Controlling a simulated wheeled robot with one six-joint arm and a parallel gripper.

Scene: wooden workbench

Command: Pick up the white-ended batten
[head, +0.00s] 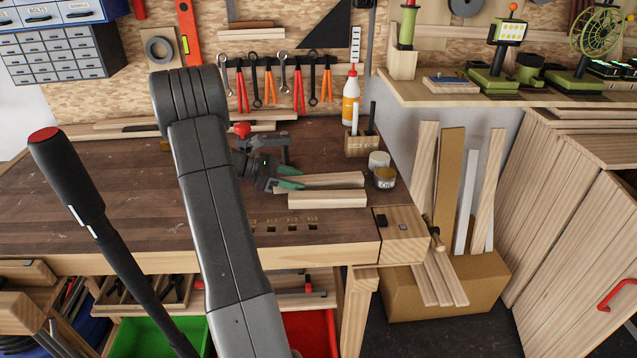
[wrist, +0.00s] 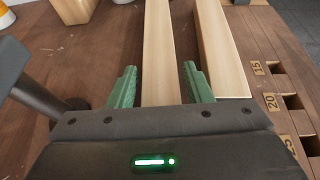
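Two pale wooden battens lie side by side on the workbench. The back batten (head: 335,181) shows in the wrist view (wrist: 159,50) running between my fingers, with a gap on each side. The front batten (head: 328,200) lies to the right of my right finger in the wrist view (wrist: 221,50). I cannot make out a clearly white end on either; the back batten's near end is hidden by my gripper. My gripper (head: 290,177), with green fingers, is open at the battens' left ends; it also shows in the wrist view (wrist: 160,86).
A glue bottle (head: 350,98), a wooden holder (head: 361,145) and small jars (head: 384,178) stand behind the battens. A cardboard box (head: 480,285) with upright strips is right of the bench (head: 120,200). The bench's left part is mostly clear.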

